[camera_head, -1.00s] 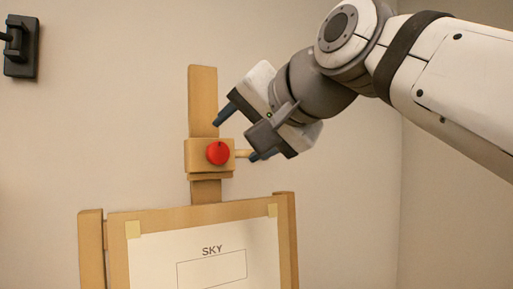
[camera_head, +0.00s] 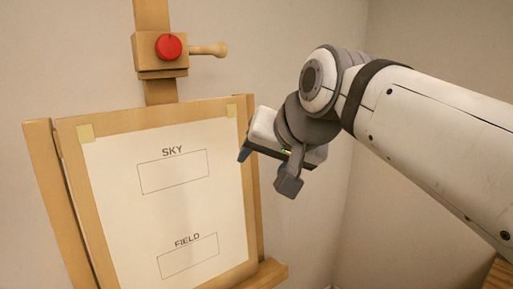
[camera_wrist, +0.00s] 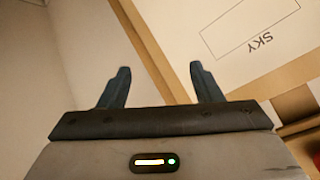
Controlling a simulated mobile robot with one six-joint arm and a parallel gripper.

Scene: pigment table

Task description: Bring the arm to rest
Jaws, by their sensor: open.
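My gripper (camera_head: 263,168) is in front of the right edge of the easel in the head view, beside the paper. In the wrist view my gripper (camera_wrist: 160,84) shows two dark fingers spread apart with nothing between them. The easel (camera_head: 70,208) holds a white paper (camera_head: 206,217) with boxes marked SKY and FIELD, both blank. The paper (camera_wrist: 250,45) shows upside down in the wrist view, beyond the right finger.
A red knob (camera_head: 169,47) and a wooden peg handle (camera_head: 208,49) sit on the clamp block (camera_head: 155,70) above the paper. The easel ledge (camera_head: 262,279) juts out at lower right. Bare wall lies behind.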

